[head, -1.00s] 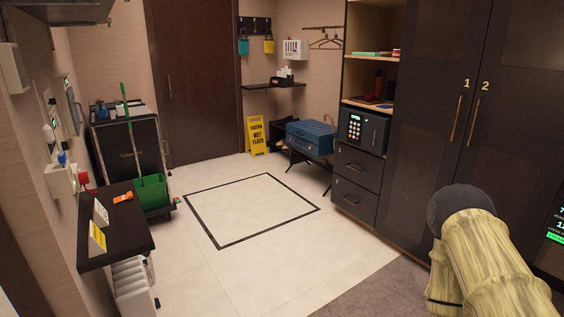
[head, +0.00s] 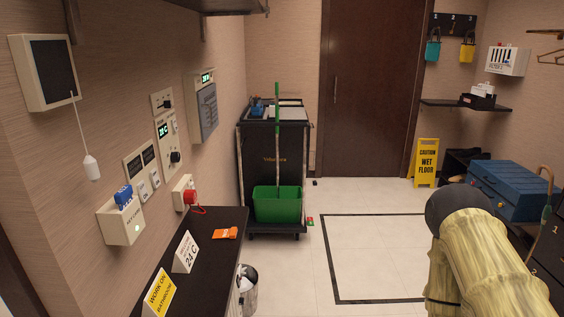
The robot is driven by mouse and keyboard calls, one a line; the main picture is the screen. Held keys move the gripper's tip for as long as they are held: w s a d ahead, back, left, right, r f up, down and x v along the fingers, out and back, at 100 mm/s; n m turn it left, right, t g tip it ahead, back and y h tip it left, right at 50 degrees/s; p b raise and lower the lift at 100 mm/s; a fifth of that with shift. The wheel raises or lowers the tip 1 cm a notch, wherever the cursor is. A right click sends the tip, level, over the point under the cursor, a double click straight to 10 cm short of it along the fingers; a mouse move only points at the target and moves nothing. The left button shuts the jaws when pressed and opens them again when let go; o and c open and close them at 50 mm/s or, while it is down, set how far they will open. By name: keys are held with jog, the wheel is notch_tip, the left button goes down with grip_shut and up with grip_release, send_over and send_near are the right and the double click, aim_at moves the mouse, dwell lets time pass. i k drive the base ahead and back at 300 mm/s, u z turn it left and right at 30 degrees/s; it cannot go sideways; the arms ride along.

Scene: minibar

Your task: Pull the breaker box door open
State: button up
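No thing in view can be surely told as the breaker box. On the left wall hangs a pale box with a dark square front (head: 46,72), at the upper left. Farther along that wall is a grey box with a panelled front and a small green display (head: 203,104). I cannot tell whether either is the breaker box, and no open door shows on them. My arm (head: 480,255) shows at the lower right, with a dark rounded part on top. My gripper is out of view.
A pull cord (head: 91,166) hangs beside wall switches. A dark shelf (head: 205,262) juts from the left wall, carrying signs. A cleaning cart (head: 272,160) with a green bucket (head: 277,204) stands beyond.

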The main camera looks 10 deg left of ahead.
aim_at(207, 98)
jog(key=u, duration=0.4)
jog(key=i, duration=0.55)
jog(key=u, duration=0.9)
jog(key=k, duration=1.3)
jog(key=z, duration=0.25)
jog(key=i, duration=0.9)
jog(key=z, duration=0.2)
